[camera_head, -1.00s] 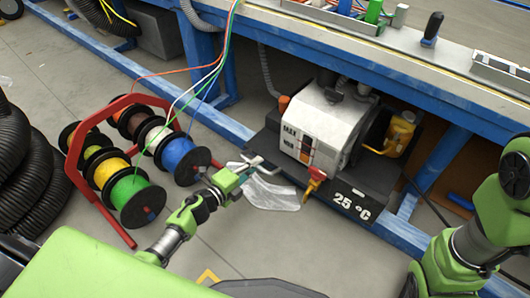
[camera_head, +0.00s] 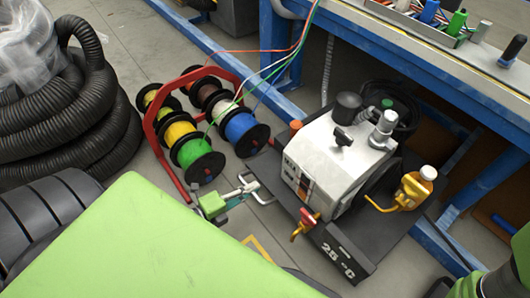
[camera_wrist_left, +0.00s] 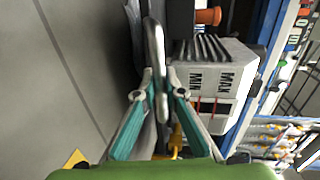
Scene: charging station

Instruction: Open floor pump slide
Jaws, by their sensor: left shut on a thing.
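The floor pump (camera_head: 322,160) is a pale metal unit on a dark sliding base (camera_head: 325,247) marked "25 °C". The base sticks out past the blue bench rail, and the pump's top shows clear of the bench. A metal bar handle (camera_head: 265,194) projects from the left side of the base. My left gripper (camera_head: 246,188) is shut on this handle. In the left wrist view the fingertips (camera_wrist_left: 154,88) close around the upright handle bar (camera_wrist_left: 153,45), with the pump (camera_wrist_left: 212,80) just beyond.
A red rack (camera_head: 150,135) of coloured cable spools stands left of the handle, its wires running up to the bench (camera_head: 430,50). Black coiled hoses (camera_head: 95,100) lie farther left.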

